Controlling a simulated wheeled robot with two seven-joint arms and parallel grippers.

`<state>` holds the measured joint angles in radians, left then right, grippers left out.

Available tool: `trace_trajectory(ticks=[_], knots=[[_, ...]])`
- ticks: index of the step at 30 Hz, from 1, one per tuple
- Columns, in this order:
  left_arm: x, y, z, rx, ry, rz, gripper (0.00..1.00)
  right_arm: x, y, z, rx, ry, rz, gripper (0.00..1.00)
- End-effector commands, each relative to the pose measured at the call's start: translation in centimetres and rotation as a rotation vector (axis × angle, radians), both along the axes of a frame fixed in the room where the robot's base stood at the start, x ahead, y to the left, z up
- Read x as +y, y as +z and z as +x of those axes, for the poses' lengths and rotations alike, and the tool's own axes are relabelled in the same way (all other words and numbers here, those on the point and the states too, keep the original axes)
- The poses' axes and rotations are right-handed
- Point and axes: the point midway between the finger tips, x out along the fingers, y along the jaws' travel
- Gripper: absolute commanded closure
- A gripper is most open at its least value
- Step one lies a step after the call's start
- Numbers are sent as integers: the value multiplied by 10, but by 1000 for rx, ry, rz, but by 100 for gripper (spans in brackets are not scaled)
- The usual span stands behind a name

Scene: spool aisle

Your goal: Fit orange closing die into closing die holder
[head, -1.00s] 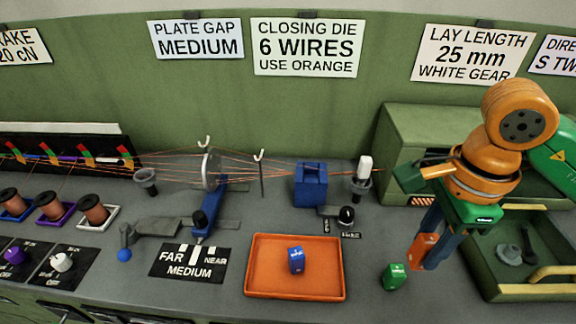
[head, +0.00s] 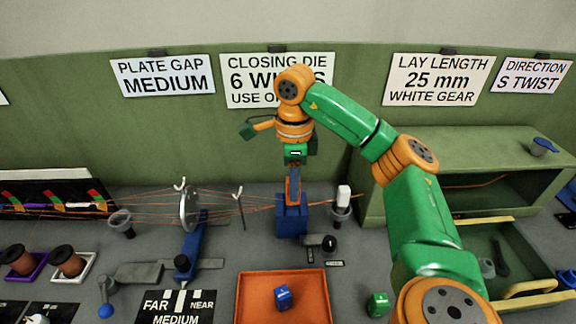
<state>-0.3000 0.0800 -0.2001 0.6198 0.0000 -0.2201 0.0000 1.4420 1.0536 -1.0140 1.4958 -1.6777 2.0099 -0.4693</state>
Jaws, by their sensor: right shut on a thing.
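The blue closing die holder (head: 291,224) stands on the grey bench, where the copper wires come in from the left. My right gripper (head: 293,198) points down directly over it, shut on the orange closing die (head: 293,186). The die shows as a narrow orange strip between the blue fingers, at the top of the holder. The fingers hide much of the die and part of the holder's top. I cannot tell whether the die is inside the holder or just above it. My left gripper is not in view.
A blue die (head: 283,296) lies in the orange tray (head: 325,284). A green die (head: 377,304) stands on the bench to its right. A white-topped post (head: 343,200) stands close right of the holder. The guide plate (head: 189,209) and taut wires are to the left.

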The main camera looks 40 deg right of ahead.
Motion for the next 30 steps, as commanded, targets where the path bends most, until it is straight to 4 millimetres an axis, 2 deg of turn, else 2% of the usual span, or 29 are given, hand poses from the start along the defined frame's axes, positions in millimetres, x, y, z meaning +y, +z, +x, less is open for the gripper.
trace_trajectory(ticks=[3,5,12,16,19,27,28,30], knots=[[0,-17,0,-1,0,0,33,-14,-31,16,7,-2,4,100],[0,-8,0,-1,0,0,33,-21,-35,23,7,-2,4,100],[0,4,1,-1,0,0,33,-37,-61,40,5,-2,0,100],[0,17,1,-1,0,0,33,-37,-84,39,7,2,-1,100],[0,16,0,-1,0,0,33,-37,-92,40,2,2,-1,100],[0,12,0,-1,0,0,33,-37,-96,40,1,2,0,100],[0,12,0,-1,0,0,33,-36,-96,40,1,2,0,60],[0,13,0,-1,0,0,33,-36,-95,40,1,1,0,41]])
